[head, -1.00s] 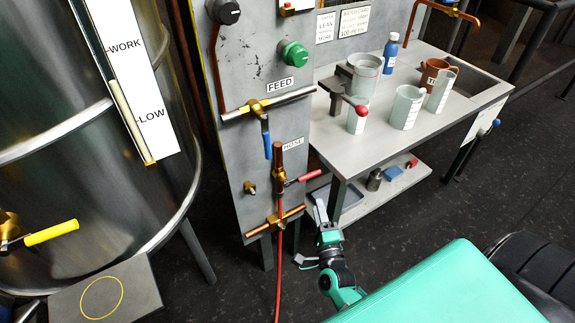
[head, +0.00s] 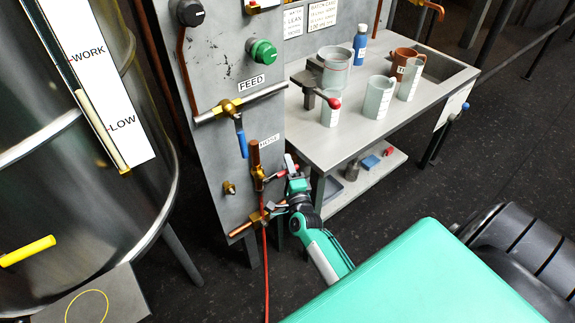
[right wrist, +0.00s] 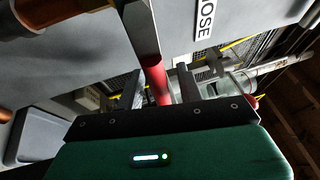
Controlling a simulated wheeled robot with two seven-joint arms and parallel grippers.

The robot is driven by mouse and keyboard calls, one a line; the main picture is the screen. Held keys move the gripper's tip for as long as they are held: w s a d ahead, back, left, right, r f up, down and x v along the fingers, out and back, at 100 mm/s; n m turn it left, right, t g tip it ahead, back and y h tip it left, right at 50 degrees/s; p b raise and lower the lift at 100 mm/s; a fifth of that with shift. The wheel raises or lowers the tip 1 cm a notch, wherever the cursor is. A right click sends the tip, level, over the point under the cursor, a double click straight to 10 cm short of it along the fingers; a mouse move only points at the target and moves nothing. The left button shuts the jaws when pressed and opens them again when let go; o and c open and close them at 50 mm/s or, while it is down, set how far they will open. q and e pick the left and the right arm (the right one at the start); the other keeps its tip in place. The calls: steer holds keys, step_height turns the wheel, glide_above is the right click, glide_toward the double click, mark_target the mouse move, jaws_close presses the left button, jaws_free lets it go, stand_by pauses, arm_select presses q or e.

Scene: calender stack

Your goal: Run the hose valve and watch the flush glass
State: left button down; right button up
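The hose valve (head: 258,176) is brass, on a vertical copper pipe below the HOSE label. Its red lever (right wrist: 153,75) lies between my right gripper's two fingers in the right wrist view, with a gap on its right. My right gripper (head: 282,184) is open around the lever; whether a finger touches it I cannot tell. The red hose (head: 266,270) hangs below the valve. A tall gauge tube (head: 103,130) with WORK and LOW marks stands on the steel tank; I cannot tell whether it is the flush glass. My left gripper is not in view.
The FEED valve's blue lever (head: 241,138) hangs just above. A copper cross pipe (head: 246,227) runs below the hose valve. The grey bench (head: 385,125), with several cups and a blue bottle (head: 360,45), stands to the right.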

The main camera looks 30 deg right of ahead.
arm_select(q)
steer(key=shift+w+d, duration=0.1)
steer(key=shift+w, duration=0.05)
arm_select(e)
steer(key=shift+w+d, duration=0.15)
steer(key=shift+w, duration=0.15)
jaws_close()
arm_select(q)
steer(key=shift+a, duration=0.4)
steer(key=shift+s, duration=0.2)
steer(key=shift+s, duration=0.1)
arm_select(e)
steer(key=shift+r, duration=0.1)
